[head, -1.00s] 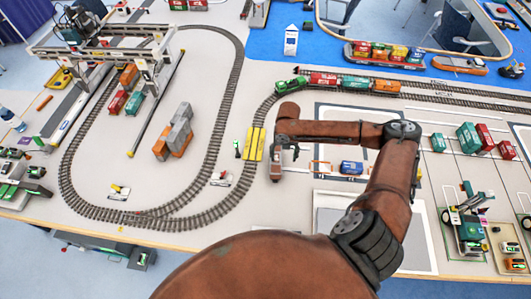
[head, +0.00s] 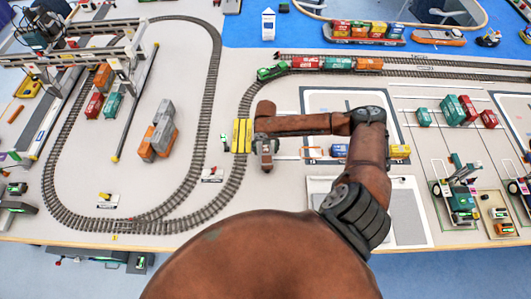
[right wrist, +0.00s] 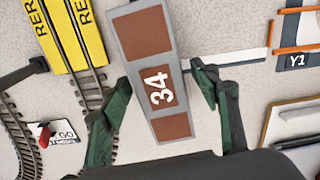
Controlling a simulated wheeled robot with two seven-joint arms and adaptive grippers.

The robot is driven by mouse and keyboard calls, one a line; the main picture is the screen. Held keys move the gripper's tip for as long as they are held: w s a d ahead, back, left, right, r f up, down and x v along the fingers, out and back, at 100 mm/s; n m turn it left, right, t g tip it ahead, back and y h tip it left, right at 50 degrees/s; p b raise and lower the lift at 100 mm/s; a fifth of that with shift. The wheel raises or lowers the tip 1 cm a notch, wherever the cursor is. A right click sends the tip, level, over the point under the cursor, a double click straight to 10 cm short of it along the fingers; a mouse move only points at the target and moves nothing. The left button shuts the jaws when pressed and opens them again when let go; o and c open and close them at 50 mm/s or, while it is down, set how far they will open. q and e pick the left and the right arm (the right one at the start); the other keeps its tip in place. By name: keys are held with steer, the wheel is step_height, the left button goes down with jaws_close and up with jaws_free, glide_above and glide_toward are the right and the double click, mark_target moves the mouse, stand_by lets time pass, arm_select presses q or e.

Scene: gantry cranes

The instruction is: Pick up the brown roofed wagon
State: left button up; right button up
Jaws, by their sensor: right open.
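The brown roofed wagon (right wrist: 153,75) shows from above in the right wrist view, with brown roof panels, a grey frame and a white "34". It lies slightly tilted in the picture on the pale table. My right gripper (right wrist: 160,78) is open, with one green finger on each side of the wagon; I cannot tell whether they touch it. In the head view my right gripper (head: 266,158) points down just right of the yellow crossing plates, and its arm hides most of the wagon. My left gripper is not in view.
Yellow crossing plates (head: 242,135) lie over the track to the left. A train with a green locomotive (head: 271,72) stands on the track behind. A blue container (head: 339,151) and a yellow one (head: 400,151) are to the right. Stacked containers (head: 158,135) stand inside the loop.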

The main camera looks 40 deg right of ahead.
steer(key=c, duration=1.2)
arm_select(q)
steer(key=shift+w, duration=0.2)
arm_select(e)
steer(key=shift+c, duration=1.1)
